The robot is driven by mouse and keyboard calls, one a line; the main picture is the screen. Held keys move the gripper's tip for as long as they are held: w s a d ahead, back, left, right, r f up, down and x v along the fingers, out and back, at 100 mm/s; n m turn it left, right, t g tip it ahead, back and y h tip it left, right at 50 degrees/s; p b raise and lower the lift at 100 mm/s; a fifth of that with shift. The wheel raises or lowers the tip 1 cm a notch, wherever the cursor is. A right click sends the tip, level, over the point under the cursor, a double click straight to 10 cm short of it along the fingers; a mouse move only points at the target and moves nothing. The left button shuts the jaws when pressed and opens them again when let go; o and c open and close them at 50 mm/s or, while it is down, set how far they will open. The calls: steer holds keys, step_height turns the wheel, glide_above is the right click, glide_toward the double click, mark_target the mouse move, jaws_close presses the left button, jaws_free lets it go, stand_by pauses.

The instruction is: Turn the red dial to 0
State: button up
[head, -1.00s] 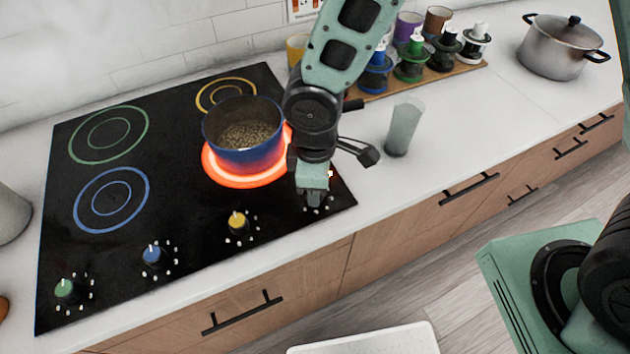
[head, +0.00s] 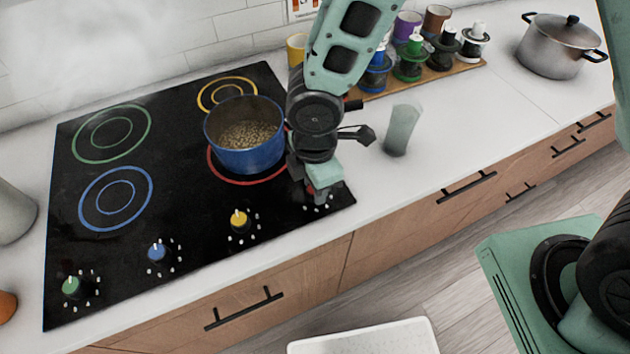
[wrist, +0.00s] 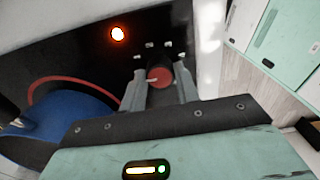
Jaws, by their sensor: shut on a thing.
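The red dial (wrist: 159,77) sits between my two fingers in the wrist view, with a pale pointer line on its face. White marks ring it. My gripper (head: 314,190) is shut on the dial at the right front corner of the black cooktop (head: 190,205); in the head view the dial is mostly hidden behind my gripper. The red burner ring (head: 240,181) is dark red, without glow. A blue pot (head: 247,158) with grainy contents stands on it. An orange-red light (wrist: 118,34) shows on the cooktop in the wrist view.
Yellow (head: 239,221), blue (head: 157,251) and green (head: 71,287) dials line the cooktop's front edge. A grey cup (head: 402,130) stands right of my arm. A wooden board (head: 470,73) with several cups and a lidded steel pot (head: 558,50) are behind. Counter between them is clear.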

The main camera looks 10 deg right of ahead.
steer(key=shift+a, duration=0.1)
steer(key=o, duration=1)
steer(key=shift+r, duration=0.1)
step_height(320, 180, up, 17)
steer(key=shift+r+p, duration=0.15)
steer(key=shift+p, duration=0.5)
